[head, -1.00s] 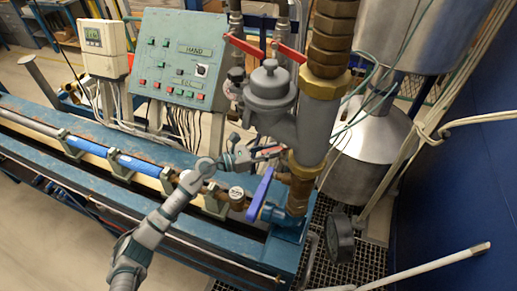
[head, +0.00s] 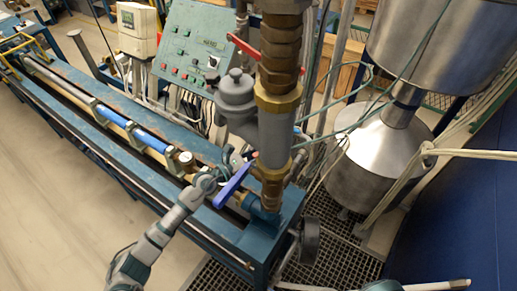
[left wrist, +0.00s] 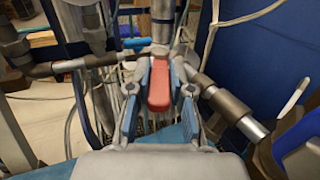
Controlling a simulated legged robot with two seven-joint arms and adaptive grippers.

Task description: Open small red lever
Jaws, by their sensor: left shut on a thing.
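The small red lever (left wrist: 159,88) shows in the left wrist view, between the blue-padded fingers of my left gripper (left wrist: 160,95). The gripper is shut on it. In the head view my left gripper (head: 242,160) is beside the brass and grey vertical pipe, just above the blue lever. Only a small red bit of the lever (head: 255,154) shows there; the rest is hidden by the gripper and pipe. My right gripper is in neither view.
A blue lever (head: 235,184) slants close below my left gripper. The thick vertical pipe (head: 275,135) stands directly to the right. A larger red lever (head: 243,46) is higher up. A green control panel (head: 195,48) and steel tank (head: 375,155) stand behind.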

